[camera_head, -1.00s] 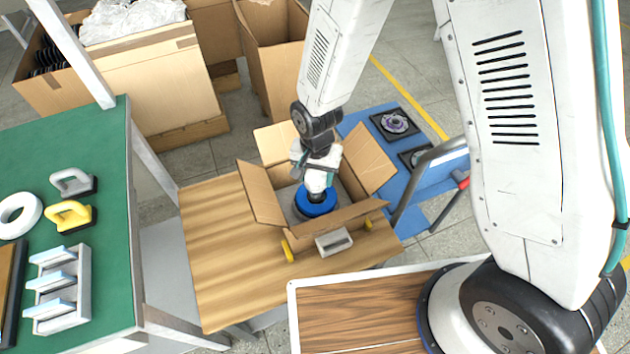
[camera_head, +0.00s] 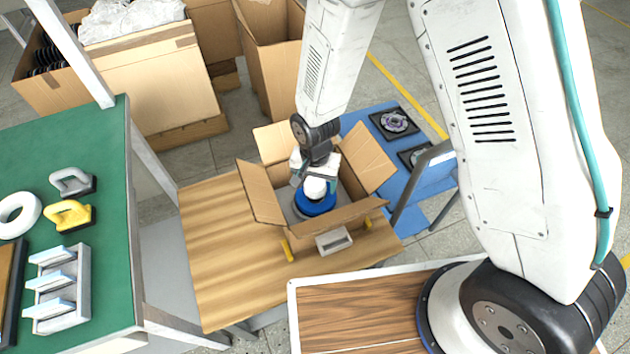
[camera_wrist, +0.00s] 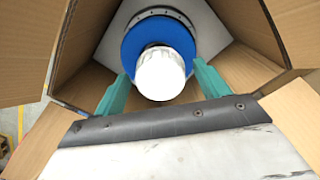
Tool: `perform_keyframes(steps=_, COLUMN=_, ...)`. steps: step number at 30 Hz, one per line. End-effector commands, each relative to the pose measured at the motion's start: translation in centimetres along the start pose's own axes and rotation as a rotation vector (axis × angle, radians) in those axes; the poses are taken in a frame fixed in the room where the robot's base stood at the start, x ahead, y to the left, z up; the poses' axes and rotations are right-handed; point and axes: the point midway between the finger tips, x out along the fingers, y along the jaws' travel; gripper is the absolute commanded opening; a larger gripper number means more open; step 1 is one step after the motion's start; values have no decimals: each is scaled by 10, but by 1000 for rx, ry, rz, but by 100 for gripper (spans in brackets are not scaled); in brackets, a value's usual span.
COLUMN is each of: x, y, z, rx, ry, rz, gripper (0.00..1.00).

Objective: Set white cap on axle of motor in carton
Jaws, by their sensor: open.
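The white cap (camera_head: 315,187) stands over the middle of the blue motor (camera_head: 322,208) inside the open carton (camera_head: 258,196). In the wrist view the cap (camera_wrist: 160,75) covers the centre of the motor's blue face (camera_wrist: 133,43), so the axle is hidden. I cannot tell how far down the cap sits. My gripper (camera_head: 315,175) is above the motor, inside the carton opening. In the wrist view its teal fingers (camera_wrist: 160,70) are open, one on each side of the cap, with gaps between.
The carton's flaps are spread around my gripper, close to my wrist. The carton stands on a wooden table (camera_head: 215,270). A grey-handled block (camera_head: 334,241) lies at its front. A green bench (camera_head: 100,150) is at left and a blue cart (camera_head: 375,150) behind right.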

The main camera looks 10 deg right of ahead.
Motion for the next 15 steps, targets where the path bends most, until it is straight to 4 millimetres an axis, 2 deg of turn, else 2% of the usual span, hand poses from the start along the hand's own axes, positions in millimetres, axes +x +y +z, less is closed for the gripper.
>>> perform_keyframes(steps=5, x=-19, y=-1, z=-1, rx=0, ry=3, rz=-3, gripper=74)
perform_keyframes(steps=15, x=-88, y=-1, z=-1, rx=0, ry=4, rz=-4, gripper=74)
